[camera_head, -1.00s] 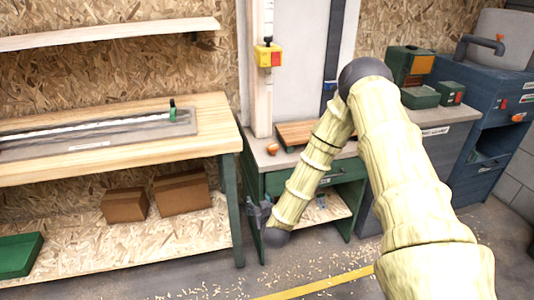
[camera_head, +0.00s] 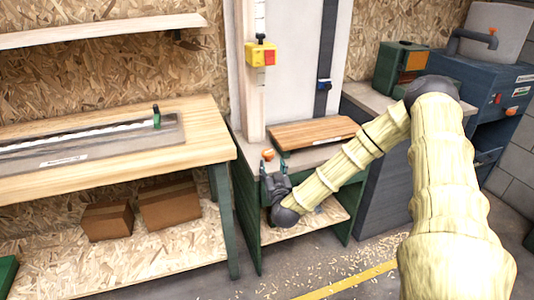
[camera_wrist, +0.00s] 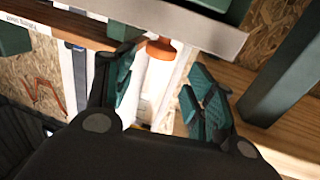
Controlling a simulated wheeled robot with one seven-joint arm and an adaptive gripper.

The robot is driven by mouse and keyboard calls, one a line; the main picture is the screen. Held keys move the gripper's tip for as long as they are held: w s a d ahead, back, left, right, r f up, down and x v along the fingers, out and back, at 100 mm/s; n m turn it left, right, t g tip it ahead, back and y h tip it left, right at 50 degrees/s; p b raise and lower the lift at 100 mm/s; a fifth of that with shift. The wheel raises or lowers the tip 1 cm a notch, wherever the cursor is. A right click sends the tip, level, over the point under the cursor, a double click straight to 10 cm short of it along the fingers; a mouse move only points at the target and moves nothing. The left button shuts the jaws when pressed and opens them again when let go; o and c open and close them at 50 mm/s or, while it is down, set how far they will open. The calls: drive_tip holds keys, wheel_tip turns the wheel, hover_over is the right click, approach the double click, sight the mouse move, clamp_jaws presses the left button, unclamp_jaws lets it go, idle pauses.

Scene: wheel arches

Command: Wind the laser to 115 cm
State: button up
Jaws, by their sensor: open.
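A yellow box with a red front (camera_head: 260,53), which looks like the laser, sits on a pale upright scale (camera_head: 254,100) against the white panel. Its marks are too small to read. An orange knob (camera_head: 268,155) is at the front edge of the small bench, below the scale. In the wrist view the orange knob (camera_wrist: 160,48) shows beyond and between my fingers, near a grey edge. My gripper (camera_head: 274,178) is just below the knob in the head view. Its green-padded fingers (camera_wrist: 165,88) are apart and empty, and I see no contact with the knob.
A wooden board (camera_head: 312,132) lies on the small bench. A blue slider (camera_head: 323,85) sits on a dark upright strip. The long workbench (camera_head: 205,130) is at left, with cardboard boxes (camera_head: 170,203) beneath. Open floor with shavings lies in front.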

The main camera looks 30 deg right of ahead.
sight(269, 157)
drive_tip(key=x, duration=1)
drive_tip(key=c, duration=0.8)
